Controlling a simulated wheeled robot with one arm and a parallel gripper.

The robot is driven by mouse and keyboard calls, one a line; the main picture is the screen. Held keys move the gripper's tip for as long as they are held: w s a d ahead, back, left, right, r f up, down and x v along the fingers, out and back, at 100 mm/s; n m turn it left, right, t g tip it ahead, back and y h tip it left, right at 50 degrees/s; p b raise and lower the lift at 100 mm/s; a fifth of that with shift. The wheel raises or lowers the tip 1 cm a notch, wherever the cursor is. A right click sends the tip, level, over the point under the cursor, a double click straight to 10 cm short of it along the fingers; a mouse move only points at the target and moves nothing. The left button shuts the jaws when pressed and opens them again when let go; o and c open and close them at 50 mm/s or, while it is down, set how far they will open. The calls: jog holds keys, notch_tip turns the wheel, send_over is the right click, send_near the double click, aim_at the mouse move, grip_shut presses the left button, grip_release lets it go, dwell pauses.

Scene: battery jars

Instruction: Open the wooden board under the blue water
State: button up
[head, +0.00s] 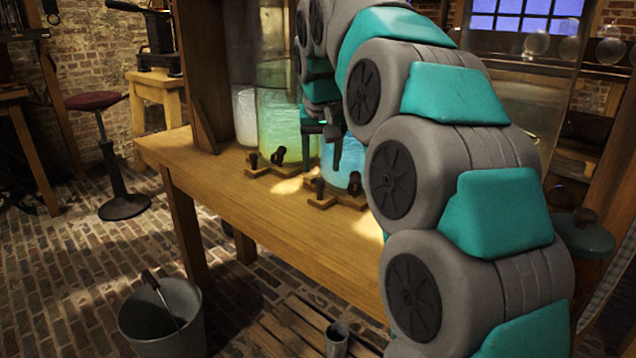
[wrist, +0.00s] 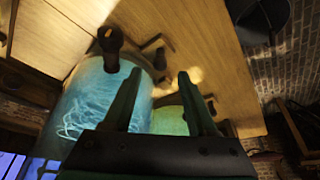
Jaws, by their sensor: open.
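The jar of blue water (head: 341,170) stands on the wooden table, partly hidden behind my arm in the head view. Its wooden board (head: 349,199) shows at its foot, with a dark upright knob (head: 318,188) and a second one (head: 354,183) at the front. In the wrist view the blue jar (wrist: 88,108) fills the left side, with a dark knob (wrist: 110,45) at its edge. My gripper (head: 334,142) is open and empty, above and beside the blue jar. Its two fingers are spread apart in the wrist view (wrist: 160,100). Contact with the board cannot be seen.
A green jar (head: 283,115) and a pale jar (head: 245,118) stand further left on the table (head: 235,195). The table front is clear. A bucket (head: 160,320) and a small metal cup (head: 337,338) are below, and a stool (head: 120,205) stands at the left.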

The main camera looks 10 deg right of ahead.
aim_at(320, 180)
jog(key=x, duration=0.7)
jog(key=shift+w+f, duration=0.15)
jog(key=shift+w, duration=0.35)
grip_shut()
dwell(1.1)
